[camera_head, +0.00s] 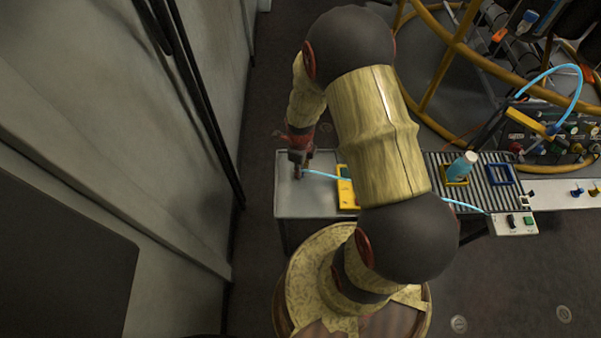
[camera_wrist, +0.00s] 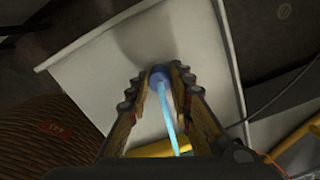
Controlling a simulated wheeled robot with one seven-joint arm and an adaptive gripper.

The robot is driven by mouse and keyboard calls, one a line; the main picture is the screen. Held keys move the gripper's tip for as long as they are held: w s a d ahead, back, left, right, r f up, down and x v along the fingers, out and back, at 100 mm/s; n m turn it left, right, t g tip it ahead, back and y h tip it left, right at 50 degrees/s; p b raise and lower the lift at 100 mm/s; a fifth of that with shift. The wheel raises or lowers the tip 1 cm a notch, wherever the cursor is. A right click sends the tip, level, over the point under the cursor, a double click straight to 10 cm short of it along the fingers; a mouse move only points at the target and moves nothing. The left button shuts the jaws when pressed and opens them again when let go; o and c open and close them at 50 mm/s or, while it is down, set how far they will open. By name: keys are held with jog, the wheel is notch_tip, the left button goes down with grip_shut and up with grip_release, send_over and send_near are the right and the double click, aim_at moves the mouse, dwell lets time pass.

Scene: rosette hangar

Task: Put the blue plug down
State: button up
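The blue plug (camera_wrist: 160,76) is between the fingertips of my gripper (camera_wrist: 158,78) in the wrist view. A light blue cable (camera_wrist: 170,122) runs from it back past a yellow object (camera_wrist: 163,148). In the head view my gripper (camera_head: 298,172) is over the left end of the grey-white table (camera_head: 300,205), and the plug is hidden or too small to make out there. The cable (camera_head: 322,174) leads right from the gripper, passes behind my arm and comes out by a switch box. Both fingers look closed against the plug. I cannot tell whether the plug touches the tabletop.
A switch box (camera_head: 514,223) sits at the front. A wall is at left.

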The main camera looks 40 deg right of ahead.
jog(key=c, duration=0.4)
jog(key=shift+r+p, duration=0.3)
jog(key=shift+r, duration=0.2)
notch_tip(320, 180, up, 2)
jog(key=shift+r+p, duration=0.2)
jog(key=shift+p, duration=0.55)
jog(key=s+r+p, duration=0.1)
jog(key=s+r, duration=0.2)
jog(key=s, duration=0.1)
jog(key=s+r+p, duration=0.2)
jog(key=s+r, duration=0.1)
jog(key=s, duration=0.2)
jog(key=s+r+p, duration=0.2)
jog(key=s+r, duration=0.1)
jog(key=s, duration=0.2)
jog(key=shift+r, duration=0.3)
